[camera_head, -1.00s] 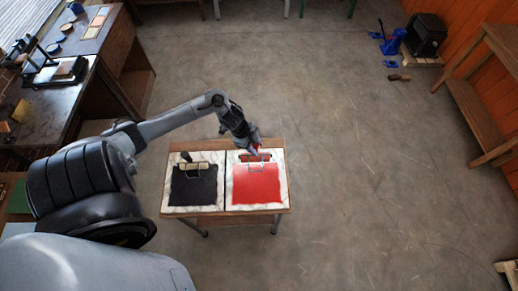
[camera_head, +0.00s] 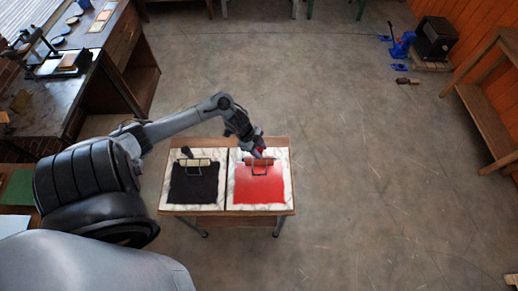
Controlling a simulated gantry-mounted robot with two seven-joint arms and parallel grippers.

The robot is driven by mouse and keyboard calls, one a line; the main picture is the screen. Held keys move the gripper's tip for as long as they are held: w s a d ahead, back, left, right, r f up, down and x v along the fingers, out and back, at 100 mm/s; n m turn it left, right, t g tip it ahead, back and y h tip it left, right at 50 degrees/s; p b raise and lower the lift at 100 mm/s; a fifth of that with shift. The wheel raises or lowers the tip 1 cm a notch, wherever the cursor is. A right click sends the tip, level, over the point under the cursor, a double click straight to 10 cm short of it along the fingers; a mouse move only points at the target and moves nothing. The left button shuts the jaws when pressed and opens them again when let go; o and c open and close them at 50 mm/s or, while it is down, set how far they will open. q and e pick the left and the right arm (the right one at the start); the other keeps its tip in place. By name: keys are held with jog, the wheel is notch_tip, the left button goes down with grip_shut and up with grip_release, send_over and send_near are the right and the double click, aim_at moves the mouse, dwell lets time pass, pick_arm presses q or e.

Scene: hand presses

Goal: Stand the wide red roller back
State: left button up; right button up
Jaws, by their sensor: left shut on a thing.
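The wide red roller (camera_head: 260,162) is at the far end of the red-inked slab (camera_head: 286,157), on the right half of a small wooden table. Its wire frame shows over the red ink (camera_head: 258,188). My left gripper (camera_head: 257,152) is shut on the red roller's handle, which it mostly hides. I cannot tell whether the roller touches the slab. My right gripper is not in view.
A second roller (camera_head: 195,162) with a dark handle rests on the black-inked slab (camera_head: 165,193) at left. A long workbench (camera_head: 50,112) stands at the left wall. A black box (camera_head: 436,38) and wooden shelf (camera_head: 485,125) are at right. The floor between is clear.

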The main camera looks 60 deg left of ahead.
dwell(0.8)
pick_arm(q)
jog(key=o, duration=1.5)
jog(key=shift+f, duration=0.1)
jog(key=shift+p+v, duration=4.55)
jog(key=shift+p, duration=0.25)
